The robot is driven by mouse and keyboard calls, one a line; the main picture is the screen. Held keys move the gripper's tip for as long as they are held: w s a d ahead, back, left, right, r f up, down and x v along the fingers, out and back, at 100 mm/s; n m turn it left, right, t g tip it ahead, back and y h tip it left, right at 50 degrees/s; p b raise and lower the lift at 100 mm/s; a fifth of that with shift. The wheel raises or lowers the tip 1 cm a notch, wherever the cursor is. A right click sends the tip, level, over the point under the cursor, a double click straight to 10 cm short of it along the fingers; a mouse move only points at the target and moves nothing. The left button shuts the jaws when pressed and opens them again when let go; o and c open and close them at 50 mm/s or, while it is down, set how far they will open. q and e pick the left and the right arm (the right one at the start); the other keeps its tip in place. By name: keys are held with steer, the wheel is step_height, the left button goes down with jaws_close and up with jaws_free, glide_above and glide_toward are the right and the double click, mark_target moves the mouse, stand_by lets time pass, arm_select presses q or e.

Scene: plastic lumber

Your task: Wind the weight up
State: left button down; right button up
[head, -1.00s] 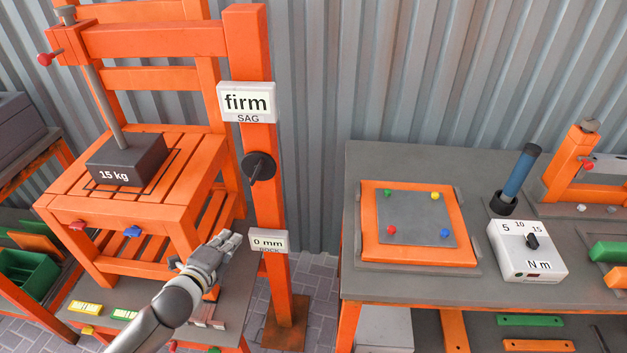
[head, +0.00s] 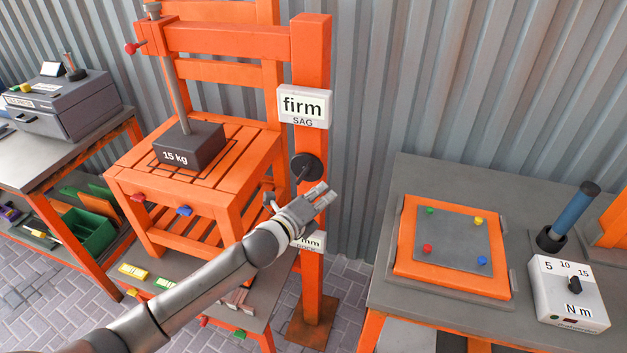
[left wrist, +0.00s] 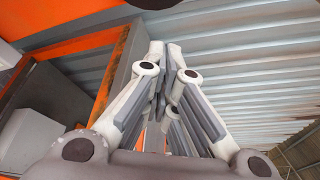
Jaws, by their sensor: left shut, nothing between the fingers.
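The 15 kg weight (head: 190,146) is a dark block on the orange slatted seat (head: 232,165), at the lower end of a grey rod (head: 176,95). A dark round crank (head: 306,167) with a thin handle is on the orange post (head: 313,60). A "firm" SAG sign (head: 304,107) is above it, and a partly hidden mm sign (head: 316,241) below it. My left gripper (head: 326,192) is shut and empty, just below and right of the crank in the head view. It also shows in the left wrist view (left wrist: 158,50). My right gripper is not in view.
A bench on the right holds an orange-framed plate (head: 405,270), a torque box (head: 568,300) and a blue-handled tool (head: 574,212). A grey machine (head: 70,105) stands on the left bench. A corrugated wall (head: 420,80) is behind the post.

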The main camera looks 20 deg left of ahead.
mark_target(311, 177)
arm_select(q)
steer(key=w+a+p, duration=0.1)
steer(key=w+a+r+p, duration=0.1)
steer(key=a, duration=0.1)
steer(key=shift+r, duration=0.2)
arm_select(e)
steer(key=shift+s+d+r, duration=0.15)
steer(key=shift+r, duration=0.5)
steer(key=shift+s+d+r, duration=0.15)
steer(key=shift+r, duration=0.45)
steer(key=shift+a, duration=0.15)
arm_select(q)
steer(key=shift+r+n, duration=0.1)
steer(key=shift+n, duration=0.2)
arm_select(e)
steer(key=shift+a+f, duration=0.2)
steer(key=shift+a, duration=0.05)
arm_select(q)
steer(key=shift+a+r+n+h+b, duration=0.1)
steer(key=shift+r+n+h+b, duration=0.1)
steer(key=shift+n+h+b, duration=0.3)
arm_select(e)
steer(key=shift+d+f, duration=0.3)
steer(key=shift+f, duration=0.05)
